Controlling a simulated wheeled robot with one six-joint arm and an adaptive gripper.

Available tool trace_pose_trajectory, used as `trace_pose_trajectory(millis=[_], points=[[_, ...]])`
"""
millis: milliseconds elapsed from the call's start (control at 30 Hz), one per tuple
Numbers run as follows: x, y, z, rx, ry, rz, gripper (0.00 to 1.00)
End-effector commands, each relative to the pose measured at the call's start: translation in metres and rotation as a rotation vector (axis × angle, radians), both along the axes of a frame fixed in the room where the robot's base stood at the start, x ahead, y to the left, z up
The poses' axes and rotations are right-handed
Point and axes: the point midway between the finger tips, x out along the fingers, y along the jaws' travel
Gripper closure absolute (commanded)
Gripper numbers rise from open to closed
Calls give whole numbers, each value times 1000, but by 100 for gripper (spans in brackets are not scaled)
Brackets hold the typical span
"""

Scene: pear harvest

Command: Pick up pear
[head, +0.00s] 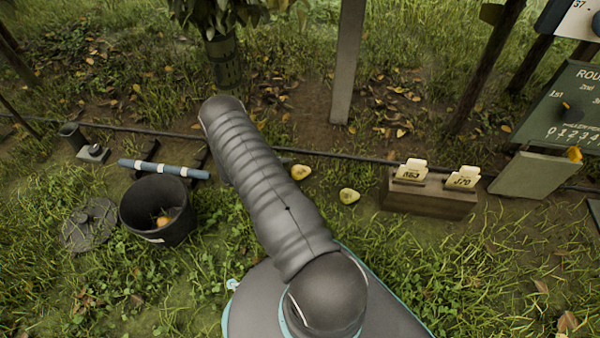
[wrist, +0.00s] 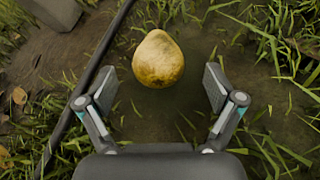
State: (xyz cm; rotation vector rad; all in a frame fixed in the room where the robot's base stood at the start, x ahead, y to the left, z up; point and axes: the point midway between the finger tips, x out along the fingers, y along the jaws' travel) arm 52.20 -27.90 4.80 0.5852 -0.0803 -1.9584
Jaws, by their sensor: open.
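A yellow-brown pear (wrist: 158,60) lies on bare soil in the wrist view, a little beyond and between the fingertips. My gripper (wrist: 160,90) is open, with one finger on each side and a gap to the pear on both sides. Nothing is held. In the head view two yellow pears lie on the ground right of my arm, a nearer one (head: 349,195) and a farther one (head: 301,172). My gripper is hidden in the head view. I cannot tell whether the wrist-view pear is one of these two.
A dark bucket (head: 134,214) with an orange-yellow fruit inside stands left of my arm. A black hose (head: 345,154) runs along the ground and passes left of the pear in the wrist view. A wooden box with number cards (head: 428,198) and a grey post (head: 347,70) stand to the right.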

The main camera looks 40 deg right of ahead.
Motion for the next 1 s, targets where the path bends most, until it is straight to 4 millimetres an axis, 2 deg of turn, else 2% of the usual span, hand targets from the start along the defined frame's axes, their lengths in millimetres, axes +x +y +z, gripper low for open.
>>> trace_pose_trajectory(millis=[233, 500, 567, 700, 800, 1000], points=[[-11, -31, -11, -1, 1, -2, 8], [-12, -36, -13, 0, 0, 1, 8], [-12, -36, -13, 0, 0, 0, 21], [-12, -36, -13, 0, 0, 0, 56], [-12, -36, -13, 0, 0, 0, 78], [-12, -36, -13, -1, 0, 0, 78]])
